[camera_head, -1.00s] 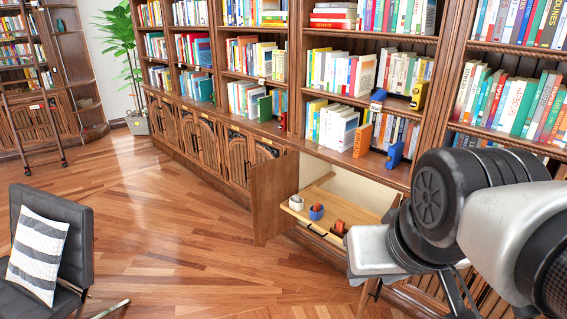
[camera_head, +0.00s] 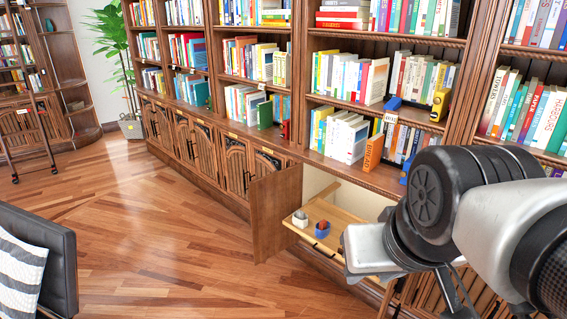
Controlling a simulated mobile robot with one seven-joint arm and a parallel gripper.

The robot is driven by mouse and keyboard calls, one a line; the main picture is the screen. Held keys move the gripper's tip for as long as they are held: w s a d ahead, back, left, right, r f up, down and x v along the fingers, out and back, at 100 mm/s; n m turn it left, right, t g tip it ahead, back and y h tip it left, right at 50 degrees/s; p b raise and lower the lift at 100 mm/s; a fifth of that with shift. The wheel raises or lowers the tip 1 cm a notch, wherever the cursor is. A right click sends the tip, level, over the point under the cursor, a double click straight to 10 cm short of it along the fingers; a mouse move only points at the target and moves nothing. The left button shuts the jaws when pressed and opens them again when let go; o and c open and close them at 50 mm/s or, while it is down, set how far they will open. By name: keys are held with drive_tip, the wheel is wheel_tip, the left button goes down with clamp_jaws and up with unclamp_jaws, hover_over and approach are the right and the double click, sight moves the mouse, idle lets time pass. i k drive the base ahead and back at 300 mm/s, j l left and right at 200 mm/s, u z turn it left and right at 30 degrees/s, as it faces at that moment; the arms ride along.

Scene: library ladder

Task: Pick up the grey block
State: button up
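No block that I can clearly tell as grey shows. A small greyish-white pot-like item (camera_head: 300,219) stands on the pulled-out wooden shelf (camera_head: 345,215) of the open cabinet, and its dark top is too small to make out. A blue item with a red top (camera_head: 322,229) stands to its right. The grey end of my arm hangs at the right, in front of the cabinet and right of these items. It hides the right part of the shelf. My gripper's fingertips cannot be made out, nor anything between them.
An open cabinet door (camera_head: 275,213) juts out left of the pulled-out shelf. A bookcase fills the back, with an orange block (camera_head: 373,152), a blue block (camera_head: 392,103) and a yellow block (camera_head: 440,105) on it. A dark chair (camera_head: 45,255) stands lower left. The wooden floor between is clear.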

sight(300, 214)
drive_tip(key=i+j+z, duration=0.15)
drive_tip(key=i, duration=0.25)
drive_tip(key=i+j+z, duration=0.15)
drive_tip(key=i+j, duration=0.2)
drive_tip(key=i+j+z, duration=0.2)
drive_tip(key=i+j, duration=0.2)
drive_tip(key=i+j+z, duration=0.15)
drive_tip(key=i+j, duration=0.15)
drive_tip(key=i+j+z, duration=0.15)
drive_tip(key=i+j, duration=0.2)
drive_tip(key=j, duration=0.2)
drive_tip(key=i+j+z, duration=0.15)
drive_tip(key=j, duration=0.3)
drive_tip(key=i+j+z, duration=0.2)
drive_tip(key=i+j, duration=0.2)
drive_tip(key=j, duration=0.15)
